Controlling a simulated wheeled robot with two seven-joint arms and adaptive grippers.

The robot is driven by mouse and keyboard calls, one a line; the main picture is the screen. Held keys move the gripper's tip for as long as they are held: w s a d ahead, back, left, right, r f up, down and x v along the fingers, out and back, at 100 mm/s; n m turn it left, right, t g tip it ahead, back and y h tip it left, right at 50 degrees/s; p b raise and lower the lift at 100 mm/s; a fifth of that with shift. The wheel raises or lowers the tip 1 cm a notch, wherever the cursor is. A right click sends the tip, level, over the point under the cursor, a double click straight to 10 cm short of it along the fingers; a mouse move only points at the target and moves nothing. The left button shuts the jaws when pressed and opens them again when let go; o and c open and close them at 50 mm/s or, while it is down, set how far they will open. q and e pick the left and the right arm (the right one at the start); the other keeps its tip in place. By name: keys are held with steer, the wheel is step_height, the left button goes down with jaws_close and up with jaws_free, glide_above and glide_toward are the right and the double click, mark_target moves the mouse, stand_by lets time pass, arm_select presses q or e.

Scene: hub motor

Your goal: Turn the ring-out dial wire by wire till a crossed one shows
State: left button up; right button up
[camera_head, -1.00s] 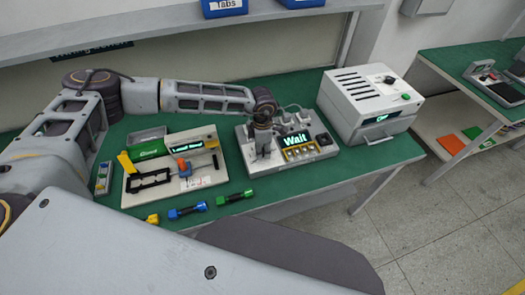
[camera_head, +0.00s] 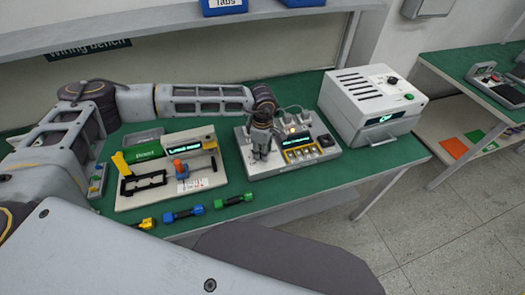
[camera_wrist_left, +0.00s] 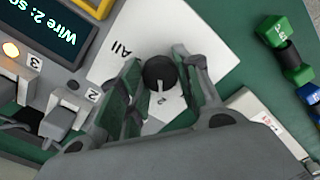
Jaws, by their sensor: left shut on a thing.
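The ring-out dial is a round black knob (camera_wrist_left: 159,70) with a pale pointer line in the left wrist view. A "2" shows below it, partly between the fingers, and "All" is printed to its left. My left gripper (camera_wrist_left: 161,82) is shut on the knob, one finger on each side. In the head view my left gripper (camera_head: 260,155) points down at the left part of the grey tester (camera_head: 272,165) and hides the dial. The tester's display (camera_wrist_left: 52,22) reads "Wire 2: so…", cut off by the frame edge. An orange lamp (camera_wrist_left: 11,49) glows beside it. My right gripper is out of view.
A cream fixture board (camera_head: 205,183) with a screen stands left of the tester. Blue (camera_head: 184,214), green and yellow-ended tools lie along the front edge. A white box machine (camera_head: 365,105) stands to the right. Blue bins sit on the shelf above.

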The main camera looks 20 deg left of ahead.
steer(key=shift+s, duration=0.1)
arm_select(q)
steer(key=o, duration=0.7)
steer(key=shift+c, duration=0.2)
steer(key=o, duration=0.4)
steer(key=shift+r, duration=0.7)
step_height(320, 180, up, 11)
steer(key=shift+f, duration=0.15)
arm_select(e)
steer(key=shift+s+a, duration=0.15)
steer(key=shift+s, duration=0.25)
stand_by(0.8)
